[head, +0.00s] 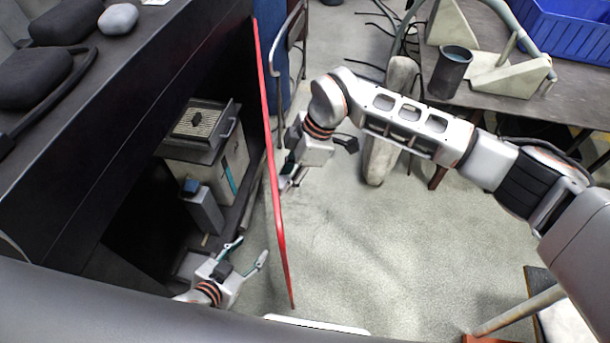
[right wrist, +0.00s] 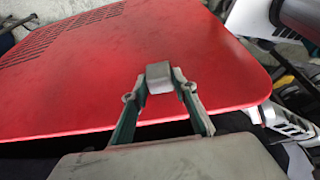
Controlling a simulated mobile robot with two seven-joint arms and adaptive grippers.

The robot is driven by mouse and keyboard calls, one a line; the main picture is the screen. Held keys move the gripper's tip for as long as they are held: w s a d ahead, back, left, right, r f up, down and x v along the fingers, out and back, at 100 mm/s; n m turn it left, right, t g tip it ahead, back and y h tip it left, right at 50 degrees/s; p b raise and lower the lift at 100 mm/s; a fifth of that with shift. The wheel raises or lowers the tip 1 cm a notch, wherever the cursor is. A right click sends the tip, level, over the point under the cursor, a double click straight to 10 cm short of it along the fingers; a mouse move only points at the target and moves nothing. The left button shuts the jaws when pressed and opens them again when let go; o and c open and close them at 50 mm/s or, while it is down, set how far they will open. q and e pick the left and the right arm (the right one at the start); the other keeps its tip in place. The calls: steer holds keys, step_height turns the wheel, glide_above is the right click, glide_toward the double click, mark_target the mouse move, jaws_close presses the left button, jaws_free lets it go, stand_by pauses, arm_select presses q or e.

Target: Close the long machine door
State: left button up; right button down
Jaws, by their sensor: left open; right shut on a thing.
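The long machine door (head: 270,150) is a red panel, seen nearly edge-on in the head view, standing ajar from the dark machine (head: 110,110). In the right wrist view its broad red face (right wrist: 75,75) has vent slots at the upper left. My right gripper (head: 288,182) is at the door's right side. In the right wrist view, that gripper (right wrist: 160,92) is shut on a small grey door handle (right wrist: 160,74). My left gripper (head: 251,250) is open and empty, low in the picture, between the machine's opening and the door.
Inside the opening stands a grey unit with a grille (head: 200,122) and a smaller grey box (head: 203,208). A chair (head: 290,40) stands past the door's far end. A workbench (head: 560,100) holds a blue crate (head: 570,30) and a dark cup (head: 450,72).

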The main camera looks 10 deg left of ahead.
steer(key=shift+s+a, duration=0.15)
steer(key=shift+a, duration=0.15)
steer(key=c, duration=1.6)
jaws_free()
steer(key=v, duration=1.2)
steer(key=shift+d, duration=0.1)
